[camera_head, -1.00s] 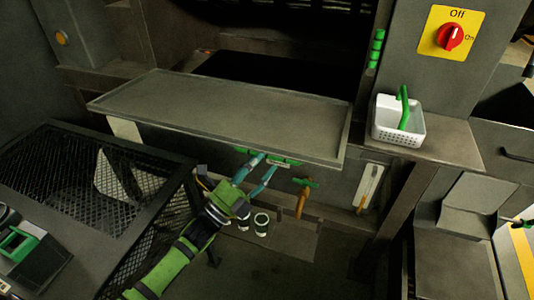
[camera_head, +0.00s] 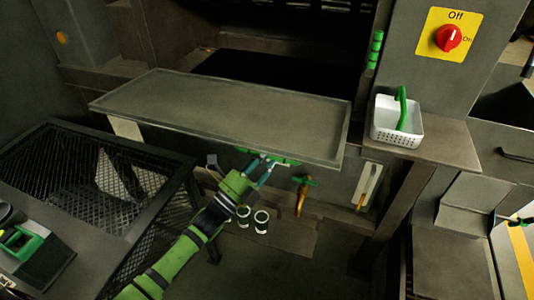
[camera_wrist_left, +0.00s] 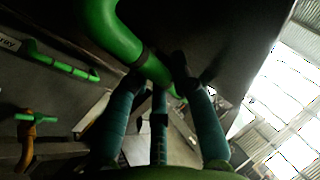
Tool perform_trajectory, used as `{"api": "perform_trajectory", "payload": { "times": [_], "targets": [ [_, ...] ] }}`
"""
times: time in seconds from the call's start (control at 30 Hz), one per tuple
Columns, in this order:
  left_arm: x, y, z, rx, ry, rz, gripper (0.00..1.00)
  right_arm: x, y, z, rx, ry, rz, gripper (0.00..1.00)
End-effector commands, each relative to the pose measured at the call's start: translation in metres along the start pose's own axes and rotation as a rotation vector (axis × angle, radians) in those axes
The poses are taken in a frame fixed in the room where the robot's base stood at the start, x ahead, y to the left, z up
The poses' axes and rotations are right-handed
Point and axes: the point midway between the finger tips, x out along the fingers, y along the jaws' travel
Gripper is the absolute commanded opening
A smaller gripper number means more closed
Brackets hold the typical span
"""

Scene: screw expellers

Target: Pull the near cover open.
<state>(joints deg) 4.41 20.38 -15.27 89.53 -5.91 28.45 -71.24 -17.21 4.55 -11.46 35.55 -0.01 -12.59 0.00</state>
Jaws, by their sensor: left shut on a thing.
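The near cover (camera_head: 225,113) is a wide, flat grey panel with a raised rim, lying about level in the head view. A green bar handle (camera_head: 285,162) shows under its front edge; in the left wrist view the green handle (camera_wrist_left: 108,30) is large, with a bent end. My left gripper (camera_head: 262,168) is at the handle below the front edge. In the wrist view its teal fingers (camera_wrist_left: 158,78) are shut around the bar. The gripped part is partly hidden by the fingers. My right gripper is not in view.
Another green handle (camera_wrist_left: 60,67) sits on the front panel beside a partly readable label. An orange-brown valve with a green lever (camera_head: 303,190) is to the gripper's right. White cups (camera_head: 261,217) stand below. A mesh-sided bin (camera_head: 130,160) is left; a white basket (camera_head: 396,128) is right.

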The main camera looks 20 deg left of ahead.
Motion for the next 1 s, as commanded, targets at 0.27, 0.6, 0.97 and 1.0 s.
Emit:
{"api": "perform_trajectory", "payload": {
  "times": [0.27,0.6,0.97,1.0],
  "targets": [
    [0.018,-0.039,0.009,-0.038,-0.003,0.077,0.0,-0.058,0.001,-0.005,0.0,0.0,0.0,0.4],
    [0.024,-0.048,0.012,-0.064,-0.005,0.133,0.0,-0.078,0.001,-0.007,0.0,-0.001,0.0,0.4],
    [0.023,-0.046,0.011,-0.064,-0.005,0.135,0.49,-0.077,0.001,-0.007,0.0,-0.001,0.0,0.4],
    [0.022,-0.045,0.011,-0.064,-0.005,0.136,0.49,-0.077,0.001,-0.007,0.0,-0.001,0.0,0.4]
  ]
}}
